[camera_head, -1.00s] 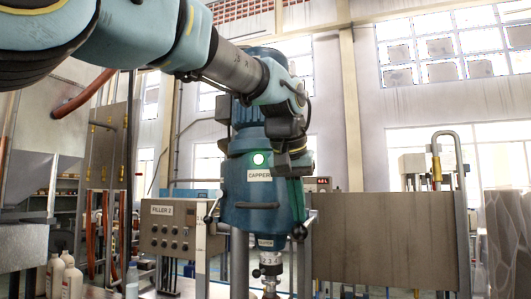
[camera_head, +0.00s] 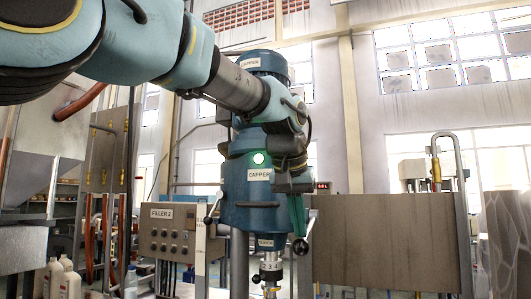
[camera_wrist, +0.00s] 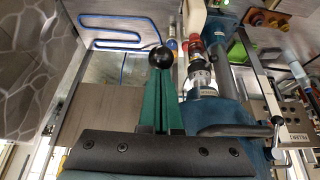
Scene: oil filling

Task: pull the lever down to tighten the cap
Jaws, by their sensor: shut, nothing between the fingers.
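The blue capper (camera_head: 250,205) stands in the middle of the head view with a green light lit on its front. Its right lever ends in a black ball knob (camera_head: 300,246), hanging low on the right side. The knob also shows in the wrist view (camera_wrist: 162,58). My gripper (camera_head: 299,234) points down, and its green fingers are shut with their tips at the knob; contact is hard to tell. In the wrist view my fingers (camera_wrist: 162,75) appear together just behind the ball. The silver capping head (camera_head: 270,268) hangs below the capper. The cap under it is barely visible.
A control box marked FILLER 2 (camera_head: 167,238) stands to the left. White bottles (camera_head: 60,278) stand at the lower left. Another black lever knob (camera_head: 208,220) is on the capper's left side. A grey panel (camera_head: 385,242) fills the right.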

